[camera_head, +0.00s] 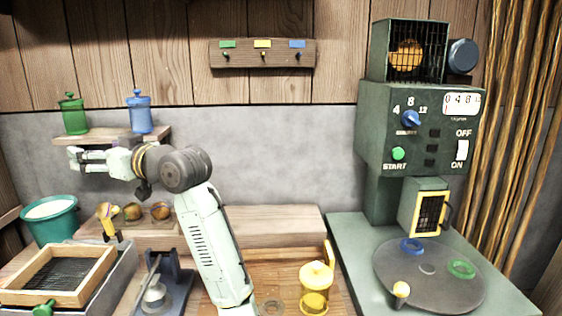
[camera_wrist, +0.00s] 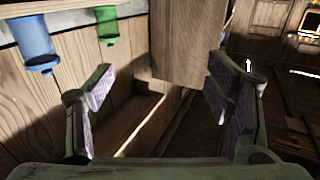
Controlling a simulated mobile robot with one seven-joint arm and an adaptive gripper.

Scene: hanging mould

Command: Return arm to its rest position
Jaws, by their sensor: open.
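My gripper (camera_head: 88,160) is at the left in the head view, with its fingers pointing left, in front of and a little below the small wall shelf (camera_head: 98,140). In the wrist view my gripper (camera_wrist: 165,100) has its two fingers wide apart with nothing between them. My arm reaches up from the bottom middle of the head view and bends left at the elbow. A green jar (camera_head: 72,115) and a blue jar (camera_head: 140,112) stand on the shelf above my gripper. Both jars show at the upper left of the wrist view, the blue one (camera_wrist: 33,42) and the green one (camera_wrist: 106,24).
Below my gripper are a teal bucket (camera_head: 49,222), a wooden-framed screen (camera_head: 57,276) and a bench with brown round things (camera_head: 160,211). A yellow lidded jar (camera_head: 315,290) stands right of my arm. A dark green machine (camera_head: 410,130) with a round plate (camera_head: 428,288) fills the right.

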